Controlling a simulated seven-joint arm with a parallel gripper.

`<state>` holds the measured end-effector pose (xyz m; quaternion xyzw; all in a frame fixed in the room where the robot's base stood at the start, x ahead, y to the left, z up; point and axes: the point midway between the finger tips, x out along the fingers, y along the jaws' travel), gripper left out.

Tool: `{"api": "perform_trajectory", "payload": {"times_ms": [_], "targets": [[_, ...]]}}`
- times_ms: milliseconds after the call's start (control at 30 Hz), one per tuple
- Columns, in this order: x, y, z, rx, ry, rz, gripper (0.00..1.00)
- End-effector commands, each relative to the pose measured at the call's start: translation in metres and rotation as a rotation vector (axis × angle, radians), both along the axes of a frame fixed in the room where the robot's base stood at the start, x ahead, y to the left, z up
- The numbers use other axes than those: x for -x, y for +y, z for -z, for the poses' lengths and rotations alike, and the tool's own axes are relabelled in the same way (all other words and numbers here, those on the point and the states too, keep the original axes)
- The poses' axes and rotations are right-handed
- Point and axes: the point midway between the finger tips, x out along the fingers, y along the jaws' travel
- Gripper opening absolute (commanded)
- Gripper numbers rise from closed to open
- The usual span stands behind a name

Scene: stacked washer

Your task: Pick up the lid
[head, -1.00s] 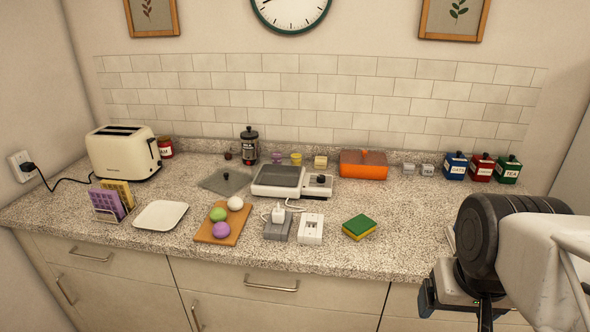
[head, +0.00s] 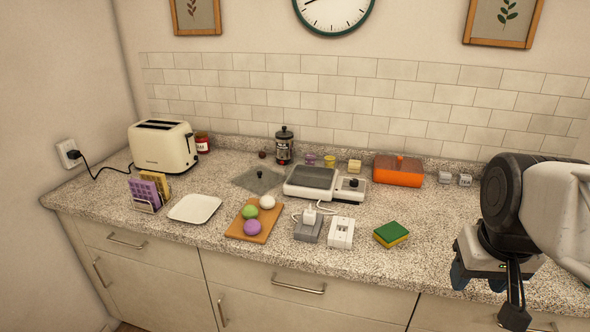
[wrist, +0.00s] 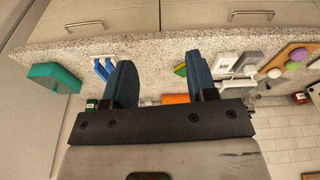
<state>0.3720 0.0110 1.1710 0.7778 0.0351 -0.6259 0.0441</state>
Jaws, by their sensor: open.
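The lid (head: 259,179) is a flat, grey, see-through square with a small black knob. It lies on the counter behind the chopping board, left of the white scale, with its knob up. I cannot make it out in the wrist view. My gripper (head: 487,286) is at the right of the head view, over the counter's front right part, far from the lid. In the wrist view my gripper (wrist: 160,82) has its two blue fingers spread apart with nothing held between them.
Between gripper and lid stand a sponge (head: 391,234), white socket block (head: 341,232), grey block (head: 308,227) and scale (head: 311,182). A black-topped jar (head: 284,148) stands behind the lid, a toaster (head: 163,148) to its left. A white plate (head: 195,208) lies front left.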

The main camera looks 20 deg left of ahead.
Motion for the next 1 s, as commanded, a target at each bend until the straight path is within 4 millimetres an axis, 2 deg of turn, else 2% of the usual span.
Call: {"api": "perform_trajectory", "payload": {"times_ms": [33, 500, 1000], "targets": [[-0.012, 0.004, -0.005, 0.003, 0.004, -0.024, 0.52], [-0.116, 0.044, -0.044, 0.035, 0.032, -0.253, 0.52], [-0.226, 0.104, -0.064, 0.068, 0.060, -0.498, 0.52]]}}
